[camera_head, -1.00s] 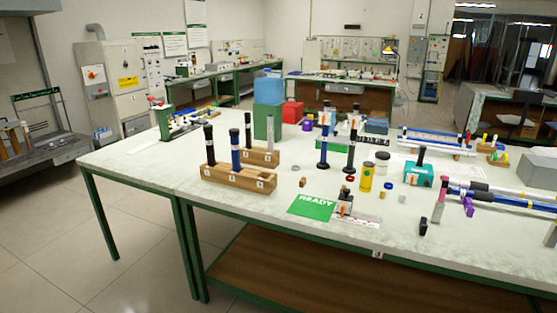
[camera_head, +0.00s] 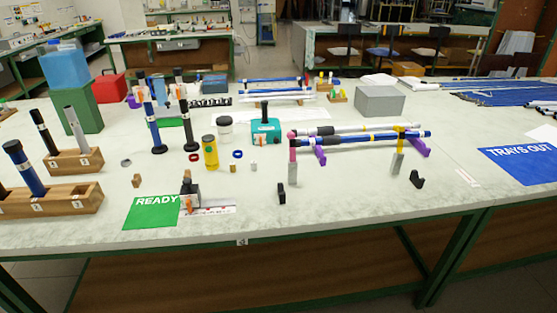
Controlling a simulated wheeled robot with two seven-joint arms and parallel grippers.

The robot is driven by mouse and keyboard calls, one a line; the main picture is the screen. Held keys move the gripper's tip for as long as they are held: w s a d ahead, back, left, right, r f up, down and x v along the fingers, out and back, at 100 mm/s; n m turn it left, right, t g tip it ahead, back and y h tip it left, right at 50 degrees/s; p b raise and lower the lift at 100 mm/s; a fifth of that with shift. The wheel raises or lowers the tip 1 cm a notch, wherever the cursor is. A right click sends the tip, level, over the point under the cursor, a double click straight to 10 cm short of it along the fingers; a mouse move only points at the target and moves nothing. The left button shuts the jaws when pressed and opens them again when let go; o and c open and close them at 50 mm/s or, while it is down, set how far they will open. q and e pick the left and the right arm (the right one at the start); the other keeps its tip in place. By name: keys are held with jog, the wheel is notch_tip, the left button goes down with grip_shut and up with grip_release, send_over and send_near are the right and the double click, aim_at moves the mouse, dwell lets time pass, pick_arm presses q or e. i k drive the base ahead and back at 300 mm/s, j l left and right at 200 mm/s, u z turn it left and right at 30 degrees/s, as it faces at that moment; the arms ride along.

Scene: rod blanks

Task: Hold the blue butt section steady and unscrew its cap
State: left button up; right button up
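Neither of my grippers is in view. A blue rod section (camera_head: 26,172) with a dark top stands slightly tilted in the front wooden rack (camera_head: 72,203) at the left edge. Another slim blue rod (camera_head: 152,130) stands upright on a dark round foot near the middle back. A long blue rod (camera_head: 365,139) lies across purple supports (camera_head: 320,155) right of centre, beside a white and black rod (camera_head: 345,129). I cannot tell which blue piece is the butt section, and no cap seam is clear.
A green READY mat (camera_head: 152,212) and a blue TRAYS OUT mat (camera_head: 522,164) lie on the white table. A yellow bottle (camera_head: 210,153), a teal box (camera_head: 265,132) and a grey block (camera_head: 380,101) stand further back. The front right tabletop is mostly clear.

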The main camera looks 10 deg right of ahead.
aim_at(20, 159)
jog(key=u, duration=1.25)
jog(key=i+u, duration=0.2)
jog(key=i, duration=0.35)
